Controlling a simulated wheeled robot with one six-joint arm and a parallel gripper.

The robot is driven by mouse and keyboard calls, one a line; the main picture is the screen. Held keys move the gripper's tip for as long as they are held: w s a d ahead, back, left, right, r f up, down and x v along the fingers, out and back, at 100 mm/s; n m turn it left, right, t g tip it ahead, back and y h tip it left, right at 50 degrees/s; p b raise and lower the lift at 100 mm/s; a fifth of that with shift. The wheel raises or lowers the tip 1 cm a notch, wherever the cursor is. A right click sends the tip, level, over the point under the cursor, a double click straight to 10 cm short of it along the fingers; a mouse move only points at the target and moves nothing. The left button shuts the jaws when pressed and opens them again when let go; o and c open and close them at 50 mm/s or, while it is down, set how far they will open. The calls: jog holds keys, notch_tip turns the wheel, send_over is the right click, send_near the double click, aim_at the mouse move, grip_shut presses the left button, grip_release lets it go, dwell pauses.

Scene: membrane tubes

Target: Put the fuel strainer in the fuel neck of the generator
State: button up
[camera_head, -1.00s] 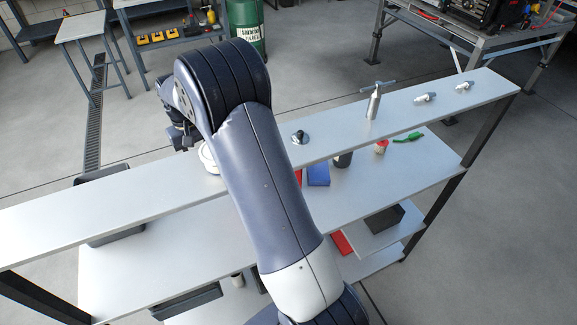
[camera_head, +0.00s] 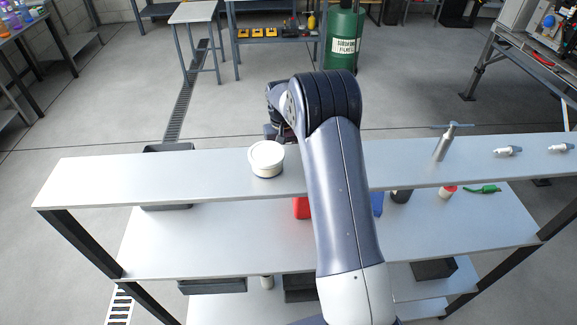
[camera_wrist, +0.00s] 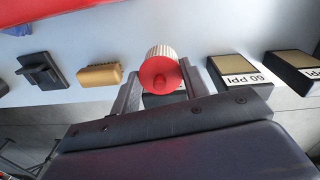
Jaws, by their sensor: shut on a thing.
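In the wrist view my gripper (camera_wrist: 162,88) is shut on a small strainer-like piece (camera_wrist: 161,71) with a round red end, a red knob and a pale ribbed body. I take it for the fuel strainer. The red end faces the wrist camera; its far end is hidden. In the head view the fingers and the held piece are hidden behind my arm, beyond the top shelf. A red and dark machine (camera_head: 569,55), perhaps the generator, stands on a metal table at the right edge, partly cut off. Its fuel neck cannot be made out.
The long top shelf (camera_head: 110,185) crosses below my arm. On it stand a white tub (camera_head: 267,155), a metal T-handled tool (camera_head: 443,143) and two small fittings. A green drum (camera_head: 343,42) stands behind. The wrist view shows a yellow block (camera_wrist: 99,76) and dark blocks. Floor beyond is open.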

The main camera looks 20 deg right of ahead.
jog(key=shift+f+p, duration=0.65)
jog(key=shift+f, duration=2.9)
jog(key=shift+f, duration=0.2)
jog(key=o, duration=1)
jog(key=shift+r, duration=0.1)
jog(key=shift+o, duration=0.2)
jog(key=shift+r, duration=0.1)
